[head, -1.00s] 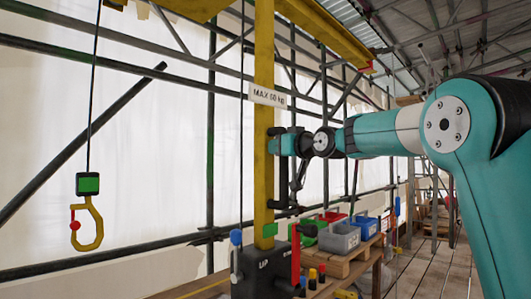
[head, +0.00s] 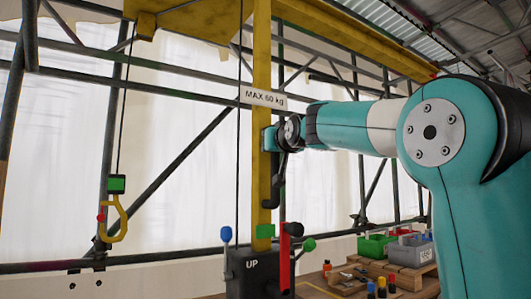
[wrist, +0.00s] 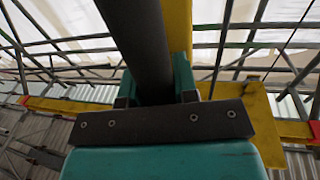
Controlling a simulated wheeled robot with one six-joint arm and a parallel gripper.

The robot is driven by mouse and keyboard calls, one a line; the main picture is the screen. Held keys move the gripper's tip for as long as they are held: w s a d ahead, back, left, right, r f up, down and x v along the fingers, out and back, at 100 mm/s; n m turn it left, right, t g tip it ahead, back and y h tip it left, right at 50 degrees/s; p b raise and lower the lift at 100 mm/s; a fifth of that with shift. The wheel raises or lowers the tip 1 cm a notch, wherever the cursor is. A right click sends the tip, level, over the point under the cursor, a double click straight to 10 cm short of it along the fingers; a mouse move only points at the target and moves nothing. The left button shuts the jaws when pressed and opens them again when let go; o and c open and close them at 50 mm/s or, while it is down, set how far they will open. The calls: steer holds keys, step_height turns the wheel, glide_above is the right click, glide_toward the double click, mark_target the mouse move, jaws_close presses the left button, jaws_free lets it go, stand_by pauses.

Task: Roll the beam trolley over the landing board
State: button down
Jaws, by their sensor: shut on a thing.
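The yellow overhead beam (head: 375,45) runs across the top right of the head view. At the upper left, a yellow block (head: 147,26) has a cable hanging from it, perhaps the trolley. A yellow hook (head: 121,222) with a green block hangs below, left of the yellow mast (head: 262,60). My gripper (head: 271,138) is at the mast, below the "MAX 60 kg" sign. It is shut on a dark upright handle (head: 277,180). In the wrist view, this handle (wrist: 145,45) runs between my fingers. I cannot pick out the landing board.
A dark control box (head: 250,268) marked "UP" stands at the mast's foot, with blue, red and green knobbed levers. Coloured bins (head: 405,250) stand on a wooden pallet at lower right. Scaffold tubes (head: 190,160) cross behind the hook, before white sheeting.

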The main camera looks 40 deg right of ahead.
steer(key=shift+a+f, duration=0.1)
steer(key=shift+a, duration=0.15)
steer(key=shift+w, duration=0.1)
steer(key=c, duration=0.9)
jaws_free()
steer(key=shift+a, duration=0.2)
steer(key=b+v, duration=1.3)
steer(key=v, duration=0.4)
steer(key=shift+s, duration=0.2)
